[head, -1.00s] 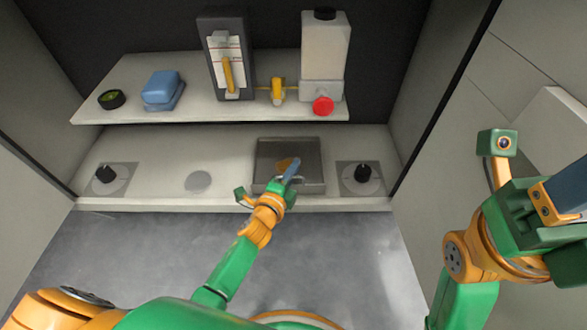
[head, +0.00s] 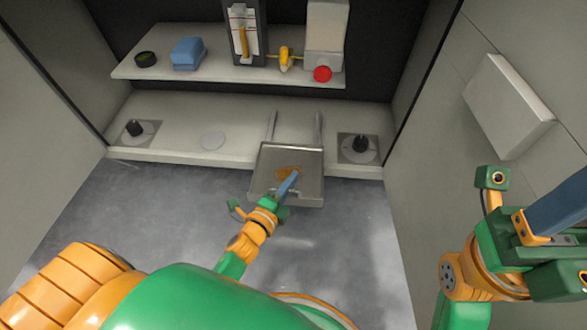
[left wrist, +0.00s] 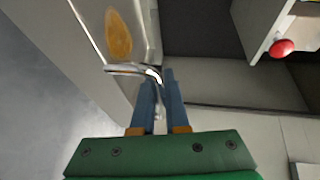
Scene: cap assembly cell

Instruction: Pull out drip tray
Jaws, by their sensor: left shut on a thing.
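The drip tray (head: 263,165) is a shallow grey metal pan with an orange-brown stain (head: 287,172) on its floor. It sticks out past the front edge of the lower counter, with two rails showing behind it. My left gripper (head: 293,177) is at the tray's front, its blue fingers pointing up and away. In the left wrist view, the fingers (left wrist: 160,80) are shut on the tray's curved metal handle (left wrist: 125,69). My right gripper (head: 560,207) is off to the right, apart from the tray and cut by the picture edge; its jaw gap is not clear.
Cabinet walls flank both sides. Floor in front is clear.

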